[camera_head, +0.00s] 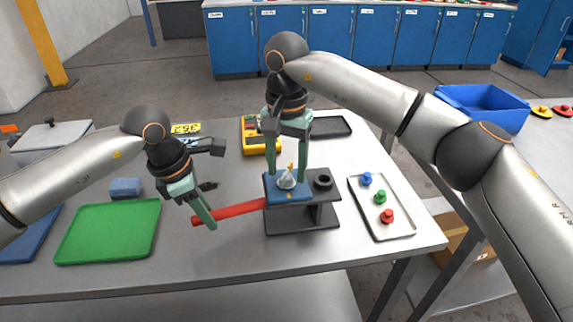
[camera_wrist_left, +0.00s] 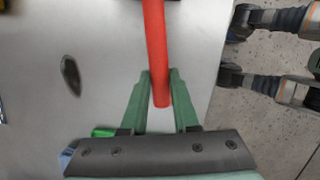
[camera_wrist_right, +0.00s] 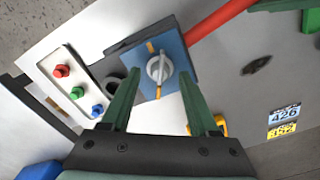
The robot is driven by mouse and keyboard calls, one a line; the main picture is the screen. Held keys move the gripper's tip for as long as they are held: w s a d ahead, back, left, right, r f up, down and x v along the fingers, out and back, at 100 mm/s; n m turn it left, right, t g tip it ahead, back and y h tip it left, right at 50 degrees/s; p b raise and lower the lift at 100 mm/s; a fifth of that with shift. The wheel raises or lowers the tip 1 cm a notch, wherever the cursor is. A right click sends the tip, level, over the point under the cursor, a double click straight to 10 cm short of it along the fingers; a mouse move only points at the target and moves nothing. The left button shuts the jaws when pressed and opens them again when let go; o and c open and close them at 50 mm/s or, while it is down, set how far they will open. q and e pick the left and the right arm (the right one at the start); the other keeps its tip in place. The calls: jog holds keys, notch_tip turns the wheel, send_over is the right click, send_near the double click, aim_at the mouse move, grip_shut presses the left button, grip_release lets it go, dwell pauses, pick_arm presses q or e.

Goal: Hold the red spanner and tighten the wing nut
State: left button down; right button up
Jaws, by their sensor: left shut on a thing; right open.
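The red spanner (camera_head: 238,210) lies level, its far end at the blue block on the dark stand (camera_head: 300,222). My left gripper (camera_head: 207,216) is shut on the free end of the spanner; the red handle runs between its fingers in the left wrist view (camera_wrist_left: 157,60). The grey wing nut (camera_head: 287,180) with orange marks sits on top of the blue block (camera_head: 290,195); it also shows in the right wrist view (camera_wrist_right: 159,68). My right gripper (camera_head: 289,160) is open above the wing nut, pointing down, with a finger on either side. Contact with the nut cannot be told.
A tray (camera_head: 358,206) with blue, green and red knobs stands right of the stand. A green tray (camera_head: 110,232) lies at the left. A yellow meter (camera_head: 250,136) and a black tray (camera_head: 330,127) are behind. A blue bin (camera_head: 485,105) stands at the back right.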

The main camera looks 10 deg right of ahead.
grip_shut()
dwell(0.5)
